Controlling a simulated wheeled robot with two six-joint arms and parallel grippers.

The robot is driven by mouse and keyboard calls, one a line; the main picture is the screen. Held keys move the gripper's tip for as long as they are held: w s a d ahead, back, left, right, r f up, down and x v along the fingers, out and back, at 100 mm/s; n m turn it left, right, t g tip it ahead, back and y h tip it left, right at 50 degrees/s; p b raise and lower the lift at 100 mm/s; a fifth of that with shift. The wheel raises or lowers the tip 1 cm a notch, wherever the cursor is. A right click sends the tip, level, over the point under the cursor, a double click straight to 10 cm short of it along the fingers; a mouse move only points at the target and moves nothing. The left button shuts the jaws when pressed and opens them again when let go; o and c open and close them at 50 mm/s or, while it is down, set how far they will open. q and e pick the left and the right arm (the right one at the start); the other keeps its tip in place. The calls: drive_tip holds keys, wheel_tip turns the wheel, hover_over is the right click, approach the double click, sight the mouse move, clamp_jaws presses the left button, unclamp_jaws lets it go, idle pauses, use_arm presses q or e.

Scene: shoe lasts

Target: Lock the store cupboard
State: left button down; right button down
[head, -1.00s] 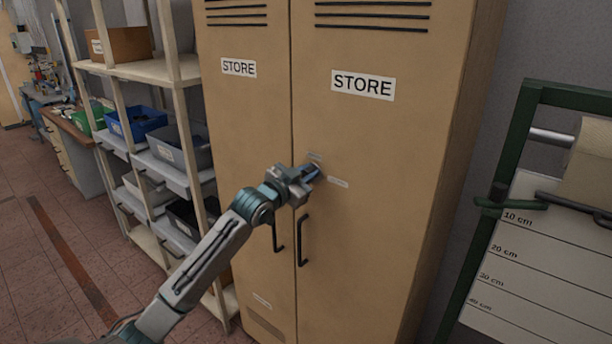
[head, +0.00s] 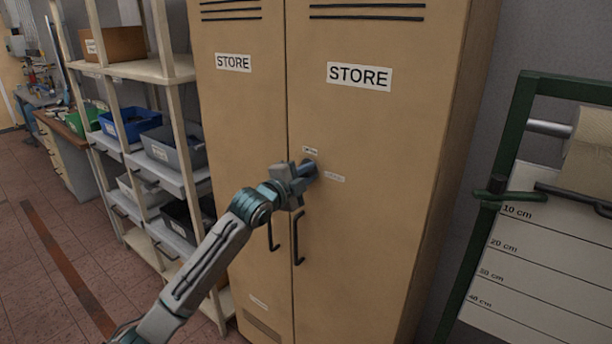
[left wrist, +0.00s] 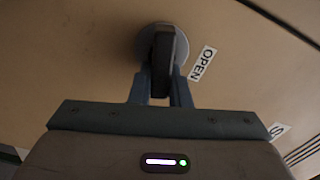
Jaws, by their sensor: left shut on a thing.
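The tan store cupboard (head: 375,130) stands upright with both doors shut, each with a STORE label. My left gripper (head: 309,171) is at the right door, above the door handles. In the left wrist view its fingers (left wrist: 161,92) are shut on a dark lock knob (left wrist: 163,62) in front of a round grey plate (left wrist: 181,46). An OPEN label (left wrist: 203,64) is beside the plate. The head view shows two small labels by the gripper, one above (head: 310,151) and one to the right (head: 335,178); both are too small to read. The gripper hides the knob there. My right gripper is out of view.
A shelf rack (head: 150,68) with several bins stands left of the cupboard. A green-framed stand with a measuring board (head: 530,250) and a paper roll (head: 590,150) is at the right. Floor (head: 60,220) shows at the left.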

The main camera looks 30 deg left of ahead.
use_arm(q)
drive_tip(key=shift+f+m+b, duration=0.15)
drive_tip(key=shift+m+b, duration=0.05)
drive_tip(key=shift+m, duration=0.55)
drive_tip(key=shift+f+m+b, duration=0.15)
drive_tip(key=shift+m, duration=0.6)
drive_tip(key=c, duration=1.4)
unclamp_jaws()
drive_tip(key=shift+o, duration=0.2)
drive_tip(key=shift+s, duration=0.1)
drive_tip(key=s+b, duration=0.4)
drive_tip(key=s, duration=0.6)
drive_tip(key=shift+s+a+b, duration=0.25)
drive_tip(key=shift+a+b, duration=0.1)
